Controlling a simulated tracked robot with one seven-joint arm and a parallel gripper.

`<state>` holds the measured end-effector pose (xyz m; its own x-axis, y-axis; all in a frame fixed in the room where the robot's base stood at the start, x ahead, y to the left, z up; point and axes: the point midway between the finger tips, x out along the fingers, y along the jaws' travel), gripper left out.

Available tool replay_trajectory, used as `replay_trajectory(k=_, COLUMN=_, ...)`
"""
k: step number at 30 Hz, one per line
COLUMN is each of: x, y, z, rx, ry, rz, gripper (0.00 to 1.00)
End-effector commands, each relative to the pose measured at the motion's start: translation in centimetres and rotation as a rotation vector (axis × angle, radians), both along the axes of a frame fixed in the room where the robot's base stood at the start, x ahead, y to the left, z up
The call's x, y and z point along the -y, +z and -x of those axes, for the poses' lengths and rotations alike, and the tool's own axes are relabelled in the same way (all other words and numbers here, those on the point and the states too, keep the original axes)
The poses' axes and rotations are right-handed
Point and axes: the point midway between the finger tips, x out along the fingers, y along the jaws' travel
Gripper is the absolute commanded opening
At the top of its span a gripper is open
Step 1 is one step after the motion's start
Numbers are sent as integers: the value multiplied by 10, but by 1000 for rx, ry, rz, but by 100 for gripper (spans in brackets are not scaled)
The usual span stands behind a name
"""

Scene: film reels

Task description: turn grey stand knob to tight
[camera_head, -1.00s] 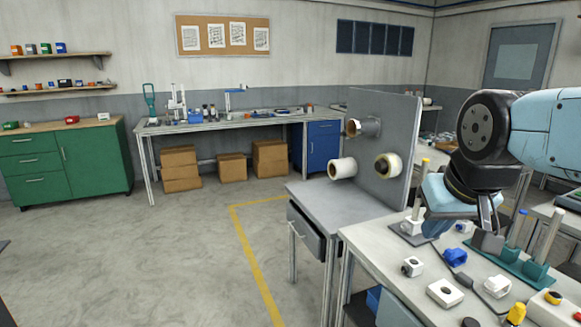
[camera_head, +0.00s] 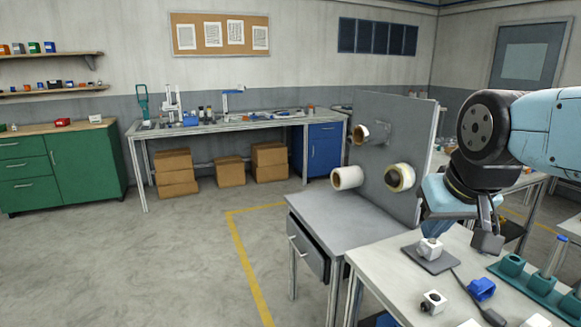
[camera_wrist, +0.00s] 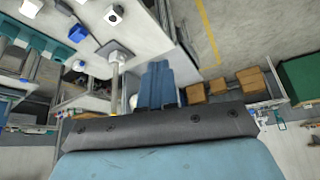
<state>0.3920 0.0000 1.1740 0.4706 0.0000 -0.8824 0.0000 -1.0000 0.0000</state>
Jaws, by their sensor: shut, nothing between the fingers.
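The grey stand is a flat grey plate (camera_head: 444,266) on the near right table, with a white block (camera_head: 430,247) on it. In the head view my arm hides its post. The wrist view shows the plate (camera_wrist: 124,46) and its pale post (camera_wrist: 115,76). I cannot make out the knob clearly or its setting.
A teal stand (camera_head: 540,285) is right of the grey stand. A blue block (camera_head: 482,289) and a white cube (camera_head: 433,302) lie nearer. Behind, an upright grey panel (camera_head: 405,125) on a desk carries several reels. Open floor (camera_head: 170,260) lies left.

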Motion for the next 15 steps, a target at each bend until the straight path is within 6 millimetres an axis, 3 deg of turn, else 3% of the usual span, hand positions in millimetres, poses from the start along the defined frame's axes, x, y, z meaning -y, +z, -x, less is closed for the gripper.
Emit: replay_trajectory(k=15, x=3, y=-3, z=-5, rx=-24, ry=9, rz=17, gripper=0)
